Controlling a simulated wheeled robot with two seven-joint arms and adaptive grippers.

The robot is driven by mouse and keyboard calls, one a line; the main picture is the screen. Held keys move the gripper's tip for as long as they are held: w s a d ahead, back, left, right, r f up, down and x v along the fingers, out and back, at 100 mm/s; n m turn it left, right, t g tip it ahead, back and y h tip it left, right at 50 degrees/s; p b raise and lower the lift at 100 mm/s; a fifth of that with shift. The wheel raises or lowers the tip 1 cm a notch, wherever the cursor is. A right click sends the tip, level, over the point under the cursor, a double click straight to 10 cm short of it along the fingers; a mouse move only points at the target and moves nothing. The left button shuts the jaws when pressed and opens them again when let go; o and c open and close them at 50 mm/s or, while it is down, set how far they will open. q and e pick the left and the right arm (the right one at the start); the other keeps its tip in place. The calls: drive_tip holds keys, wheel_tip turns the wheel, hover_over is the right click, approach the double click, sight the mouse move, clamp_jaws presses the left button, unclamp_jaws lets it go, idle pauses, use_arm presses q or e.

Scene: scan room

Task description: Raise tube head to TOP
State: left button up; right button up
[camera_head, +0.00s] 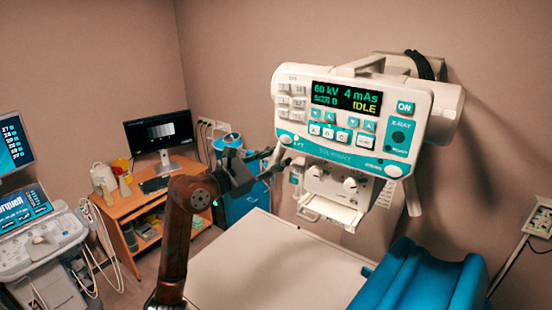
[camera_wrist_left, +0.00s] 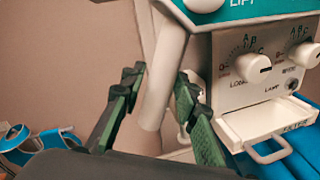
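The white tube head (camera_head: 350,125) hangs at upper right in the head view. Its panel display reads 60 kV, 4 mAs and IDLE, with an ON button at its right. A white bar handle (camera_wrist_left: 165,75) comes down from the panel's left end, by the LIFT label. My left gripper (camera_head: 279,157) is at that left end. In the left wrist view its two dark green fingers (camera_wrist_left: 158,88) are spread, with the handle showing between them and gaps on both sides. I cannot tell how deep the handle sits between them. My right gripper is out of view.
A pale table (camera_head: 255,265) lies below, with a blue curved piece (camera_head: 425,280) at its right. A wooden desk (camera_head: 150,205) with a monitor (camera_head: 160,132) and a blue cart (camera_head: 245,200) stand behind. An ultrasound machine (camera_head: 40,235) is at left. Knobs and a filter tray (camera_wrist_left: 265,122) sit under the panel.

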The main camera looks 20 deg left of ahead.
sight(276, 132)
use_arm(q)
clamp_jaws()
idle(0.3)
wheel_tip(276, 132, up, 8)
drive_tip(key=p, duration=0.3)
drive_tip(key=shift+w+d+r, duration=0.1)
